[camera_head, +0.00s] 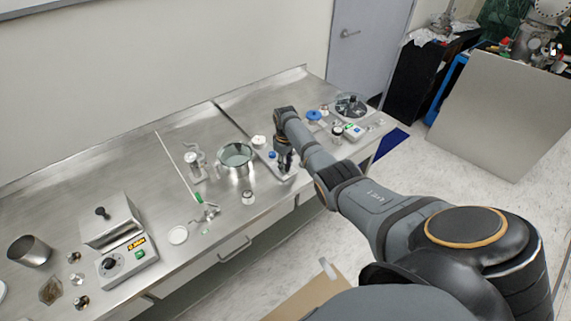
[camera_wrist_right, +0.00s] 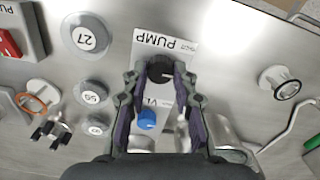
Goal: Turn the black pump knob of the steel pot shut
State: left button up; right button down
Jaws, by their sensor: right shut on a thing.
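The black pump knob (camera_wrist_right: 160,70) sits by a white label reading PUMP (camera_wrist_right: 165,45) in the right wrist view. My right gripper (camera_wrist_right: 158,73) is shut on this knob, with a fingertip on each side of it. In the head view my right gripper (camera_head: 285,160) reaches down just right of the steel pot and hides the black knob. The steel pot (camera_head: 237,170) stands upright on the bench. A blue knob (camera_wrist_right: 147,119) with its own label sits close to the black one, between the fingers in the wrist picture. My left gripper is not in view.
Beside the hand lie numbered grey discs (camera_wrist_right: 91,36), a clamp (camera_wrist_right: 48,132) and a flange with an orange ring (camera_wrist_right: 38,98). A box with a red switch (camera_wrist_right: 10,42) is at the wrist view's corner. A hotplate (camera_head: 127,262) stands left on the steel bench (camera_head: 130,160).

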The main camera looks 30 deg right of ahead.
jog(key=c, duration=1.1)
grip_release()
jog(key=shift+o, duration=0.2)
jog(key=shift+r, duration=0.3)
notch_tip(320, 180, up, 11)
jog(key=shift+r, duration=0.2)
jog(key=shift+f, duration=0.1)
